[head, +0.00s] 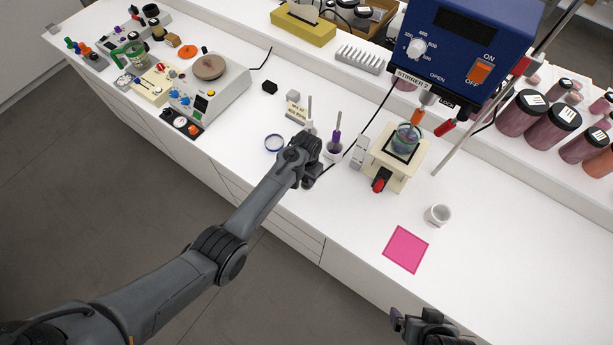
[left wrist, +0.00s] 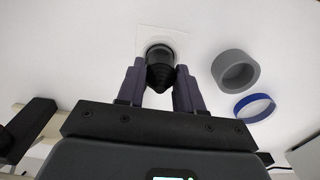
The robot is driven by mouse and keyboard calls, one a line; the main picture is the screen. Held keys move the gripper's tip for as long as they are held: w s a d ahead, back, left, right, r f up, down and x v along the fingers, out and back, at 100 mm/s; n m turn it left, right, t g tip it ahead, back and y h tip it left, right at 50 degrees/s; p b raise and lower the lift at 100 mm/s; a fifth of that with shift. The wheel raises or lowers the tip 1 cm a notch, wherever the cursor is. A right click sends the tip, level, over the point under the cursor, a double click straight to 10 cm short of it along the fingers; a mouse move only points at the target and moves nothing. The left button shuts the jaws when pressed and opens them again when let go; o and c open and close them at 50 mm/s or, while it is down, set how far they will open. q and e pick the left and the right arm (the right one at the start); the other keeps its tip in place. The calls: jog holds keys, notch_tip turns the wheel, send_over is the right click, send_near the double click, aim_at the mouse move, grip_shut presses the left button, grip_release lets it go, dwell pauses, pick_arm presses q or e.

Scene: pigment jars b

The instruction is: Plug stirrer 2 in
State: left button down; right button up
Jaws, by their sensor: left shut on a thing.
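Stirrer 2 (head: 468,45) is a blue unit with a dial, an orange ON/OFF switch and a "STIRRER 2" label, at the upper right of the head view. A black cord (head: 372,118) runs from it down towards my left gripper (head: 314,170). In the left wrist view, my left gripper (left wrist: 160,82) is shut on a black ribbed plug (left wrist: 160,72). The plug is at a dark round socket in a white square plate (left wrist: 180,37); how deep it sits is hidden. My right gripper (head: 420,322) is at the bottom edge, partly cut off; its jaws are unclear.
A grey round cup (left wrist: 236,70) and a blue ring (left wrist: 254,107) lie beside the plate. A hotplate (head: 210,90) stands left. The front middle counter is clear.

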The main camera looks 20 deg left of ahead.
pick_arm(q)
jog(key=shift+s+f, duration=0.1)
jog(key=shift+f, duration=0.2)
jog(key=c, duration=0.6)
grip_release()
jog(key=shift+c, duration=0.2)
jog(key=shift+r, duration=0.1)
jog(key=shift+r, duration=0.1)
